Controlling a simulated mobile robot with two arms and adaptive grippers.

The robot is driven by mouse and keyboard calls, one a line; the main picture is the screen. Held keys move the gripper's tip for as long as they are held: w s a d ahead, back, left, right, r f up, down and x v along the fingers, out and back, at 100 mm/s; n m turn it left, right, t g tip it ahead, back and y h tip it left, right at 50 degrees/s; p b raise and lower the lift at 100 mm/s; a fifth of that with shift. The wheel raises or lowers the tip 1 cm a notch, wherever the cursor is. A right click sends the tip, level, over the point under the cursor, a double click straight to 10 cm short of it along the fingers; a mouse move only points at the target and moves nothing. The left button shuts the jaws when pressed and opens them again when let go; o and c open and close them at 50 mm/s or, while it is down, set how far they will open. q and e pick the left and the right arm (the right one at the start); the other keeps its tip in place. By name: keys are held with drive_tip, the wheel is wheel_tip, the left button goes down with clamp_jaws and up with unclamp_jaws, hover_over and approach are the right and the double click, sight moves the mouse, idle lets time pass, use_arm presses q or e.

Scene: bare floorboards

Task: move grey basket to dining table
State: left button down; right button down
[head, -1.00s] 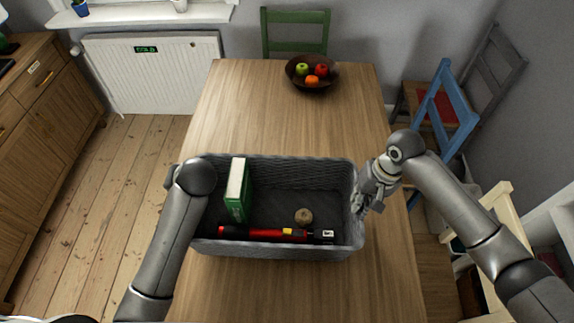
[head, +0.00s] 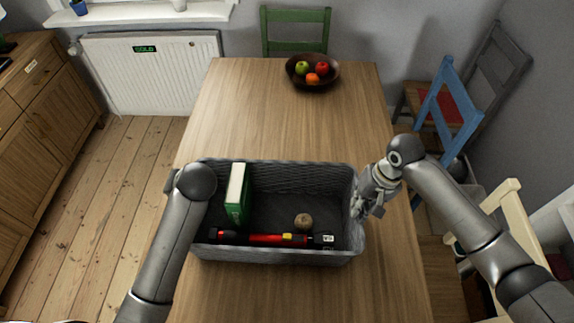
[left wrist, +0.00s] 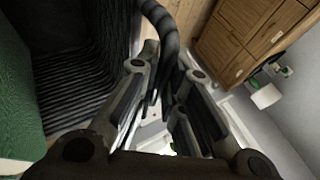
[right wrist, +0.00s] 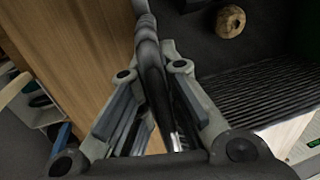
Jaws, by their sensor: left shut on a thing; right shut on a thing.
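The grey basket (head: 290,257) is a ribbed, open-topped box at the near part of the wooden dining table (head: 250,105). In the head view it is over the table top; I cannot tell whether it touches the wood. It holds a green book (head: 237,205), a red and black tool (head: 270,239) and a small round brown thing (head: 303,221). My right gripper (head: 364,203) is shut on the basket's right rim, which also shows in the right wrist view (right wrist: 150,60). My left gripper (left wrist: 165,95) is shut on the left rim; my arm hides it in the head view.
A dark fruit bowl (head: 313,80) stands at the table's far end. A green chair (head: 296,35) is behind the table, a blue chair (head: 455,105) and a cream chair (head: 510,215) to the right. A wooden cabinet (head: 40,130) stands left. The middle of the table is clear.

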use_arm(q)
drive_tip(key=shift+f, duration=0.25)
use_arm(e)
drive_tip(key=shift+w+f, duration=0.1)
drive_tip(key=shift+f, duration=0.1)
use_arm(q)
drive_tip(key=c, duration=2)
unclamp_jaws()
drive_tip(key=shift+f, duration=0.2)
use_arm(e)
drive_tip(key=c, duration=2.1)
unclamp_jaws()
drive_tip(key=shift+f, duration=0.15)
use_arm(q)
drive_tip(key=o, duration=0.5)
drive_tip(key=shift+s+r, duration=0.1)
drive_tip(key=shift+r, duration=0.1)
drive_tip(key=shift+c, duration=0.2)
use_arm(e)
drive_tip(key=o, duration=0.5)
drive_tip(key=shift+s, duration=0.2)
use_arm(q)
drive_tip(key=v, duration=1.2)
use_arm(e)
drive_tip(key=r, duration=0.4)
drive_tip(key=d+r, duration=0.1)
drive_tip(key=r, duration=0.3)
drive_tip(key=d+r, duration=0.1)
drive_tip(key=r, duration=0.3)
drive_tip(key=shift+d, duration=0.2)
